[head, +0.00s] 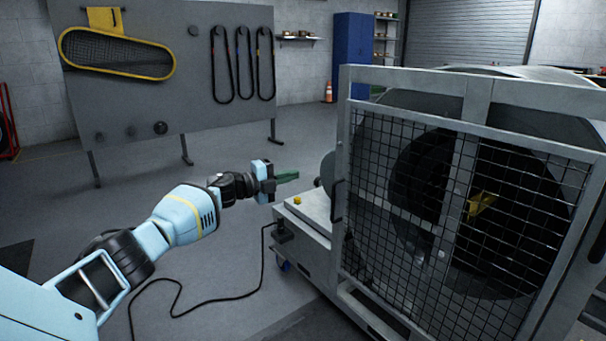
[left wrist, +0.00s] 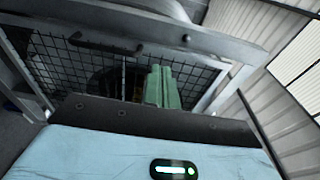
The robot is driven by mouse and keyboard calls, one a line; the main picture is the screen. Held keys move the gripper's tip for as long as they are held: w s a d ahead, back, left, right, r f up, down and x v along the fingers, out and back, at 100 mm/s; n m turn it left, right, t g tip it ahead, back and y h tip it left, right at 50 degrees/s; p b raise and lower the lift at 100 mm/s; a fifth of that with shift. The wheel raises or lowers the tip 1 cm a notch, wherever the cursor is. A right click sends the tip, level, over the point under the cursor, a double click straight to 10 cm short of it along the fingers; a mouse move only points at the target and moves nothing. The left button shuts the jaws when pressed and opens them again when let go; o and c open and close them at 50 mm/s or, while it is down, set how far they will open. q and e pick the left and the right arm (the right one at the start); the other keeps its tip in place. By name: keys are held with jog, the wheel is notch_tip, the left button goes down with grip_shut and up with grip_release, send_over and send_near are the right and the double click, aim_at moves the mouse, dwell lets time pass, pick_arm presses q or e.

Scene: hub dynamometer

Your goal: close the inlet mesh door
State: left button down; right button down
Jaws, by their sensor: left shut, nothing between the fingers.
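The inlet mesh door (head: 470,130) is a grey frame with dark wire mesh, on the front of the large grey machine at the right of the head view. A dark upright handle (head: 337,201) is at its left edge. I cannot tell how far the door stands from its frame. My left gripper (head: 290,177) is shut and empty, with green fingers, left of the handle and apart from it in the picture. In the left wrist view, the shut green fingers (left wrist: 162,88) point towards the mesh (left wrist: 85,62), with a grey bar above. My right gripper is out of view.
A yellow part (head: 481,203) shows behind the mesh. A black cable (head: 205,305) lies on the floor. A grey tool board (head: 180,100) stands at the back left, with open floor before it.

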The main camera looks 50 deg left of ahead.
pick_arm(q)
jog(key=shift+s+a+r, duration=0.1)
jog(key=shift+s+a, duration=1.7)
jog(key=shift+a, duration=0.1)
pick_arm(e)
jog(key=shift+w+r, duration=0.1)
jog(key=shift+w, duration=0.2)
